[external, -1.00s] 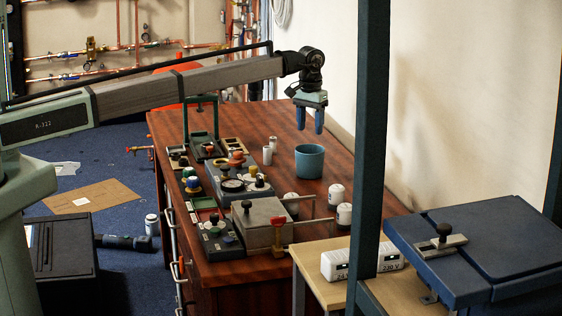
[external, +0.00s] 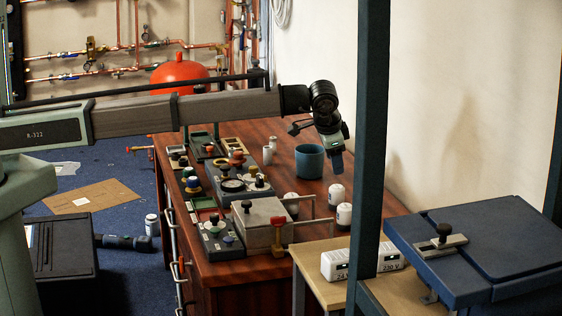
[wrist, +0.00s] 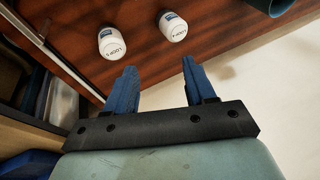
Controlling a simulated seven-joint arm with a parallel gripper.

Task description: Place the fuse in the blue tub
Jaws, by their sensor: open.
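The blue tub (external: 310,163) stands upright on the wooden desk, and its rim shows at the top right of the wrist view (wrist: 268,6). Two labelled white cylinders (external: 336,193) (external: 344,214) stand near the desk's right edge; two such cylinders show in the wrist view (wrist: 112,43) (wrist: 173,27). I cannot tell which white cylinder is the fuse. My gripper (external: 337,166) is in the air just right of the tub in the external view, tilted. In the wrist view its blue fingers (wrist: 158,66) are apart and empty, with the cylinders beyond them.
Boxes with knobs (external: 263,222) fill the desk's left side. A dark post (external: 370,130) rises in front. A pale wall (external: 460,100) borders the desk's right.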

